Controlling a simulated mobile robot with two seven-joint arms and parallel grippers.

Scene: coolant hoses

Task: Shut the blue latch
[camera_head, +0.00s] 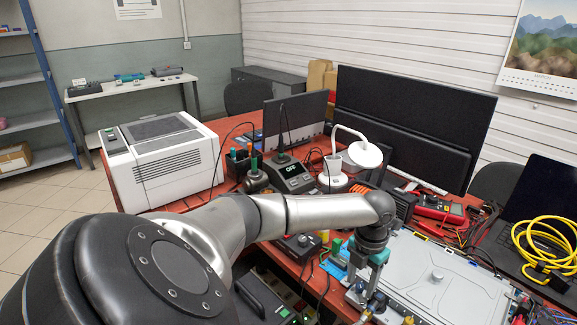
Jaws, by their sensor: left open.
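My left arm comes in from the left, and my left gripper (363,282) points down beside the near left corner of a flat silver housing (470,291). Its fingers are apart, with teal parts on them. A small blue part (334,268) shows just left of the gripper; it may be the blue latch, but the gripper and arm partly cover this area. I cannot tell the latch's position or whether the fingers touch it. Metal fittings lie just below the gripper. My right gripper is not in view.
The red-brown table is crowded. Two dark monitors (398,122), a white lamp (365,154) and a soldering station (289,176) stand behind. A white machine (165,165) stands at left. A laptop with a coiled yellow cable (541,241) is at right. Loose cables lie about.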

